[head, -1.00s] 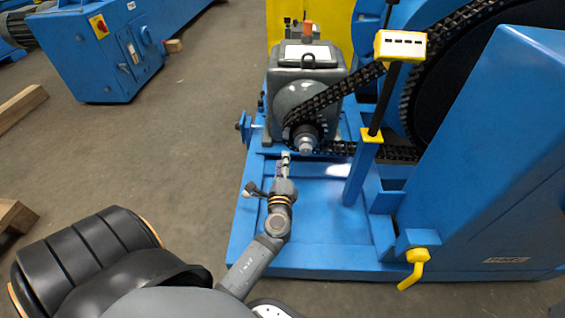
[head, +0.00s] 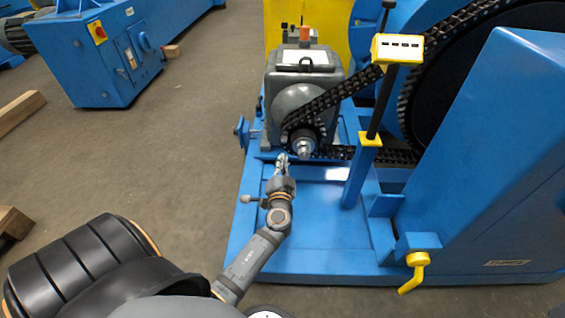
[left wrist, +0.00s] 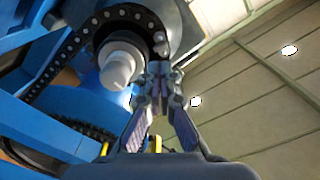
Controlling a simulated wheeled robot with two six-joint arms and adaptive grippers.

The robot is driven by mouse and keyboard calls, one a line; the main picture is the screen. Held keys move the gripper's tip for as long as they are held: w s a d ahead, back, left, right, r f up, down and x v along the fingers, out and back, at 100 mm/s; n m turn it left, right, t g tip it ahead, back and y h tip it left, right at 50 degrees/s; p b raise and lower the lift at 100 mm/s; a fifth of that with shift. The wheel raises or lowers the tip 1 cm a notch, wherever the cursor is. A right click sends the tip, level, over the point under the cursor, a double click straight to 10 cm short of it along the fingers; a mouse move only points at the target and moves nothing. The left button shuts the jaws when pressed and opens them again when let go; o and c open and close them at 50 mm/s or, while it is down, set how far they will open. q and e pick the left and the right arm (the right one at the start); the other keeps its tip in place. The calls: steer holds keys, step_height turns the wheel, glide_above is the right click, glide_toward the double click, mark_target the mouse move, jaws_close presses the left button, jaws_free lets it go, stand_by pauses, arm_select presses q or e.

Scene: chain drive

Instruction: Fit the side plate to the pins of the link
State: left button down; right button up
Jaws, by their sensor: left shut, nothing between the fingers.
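A dark roller chain (head: 330,97) runs from the large wheel down around a small sprocket (head: 303,137) on the grey gear unit. In the left wrist view the chain (left wrist: 62,55) curves around the light sprocket shaft end (left wrist: 118,65). My left gripper (head: 282,158) is just below and left of the sprocket in the head view. In the left wrist view its fingers (left wrist: 158,80) meet, shut with nothing between them, close to the right of the shaft end. I cannot make out the side plate or the link's pins. My right gripper is not in view.
The gear unit (head: 306,85) stands on a blue base frame (head: 310,235). A blue post with a yellow-topped rod (head: 398,48) stands to the right, before a large blue guard (head: 490,150). A yellow handle (head: 414,272) sticks out at the front.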

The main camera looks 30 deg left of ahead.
arm_select(q)
steer(key=x, duration=0.4)
steer(key=shift+w+a+p, duration=0.15)
steer(key=shift+w+p, duration=0.15)
steer(key=shift+p, duration=0.1)
steer(key=shift+w+a, duration=0.35)
steer(key=shift+w, duration=0.2)
steer(key=shift+w+a, duration=0.2)
steer(key=shift+w, duration=0.1)
glide_toward(284, 142)
steer(key=v, duration=0.3)
steer(key=shift+s+f+b, duration=0.15)
steer(key=shift+b, duration=0.15)
stand_by(0.3)
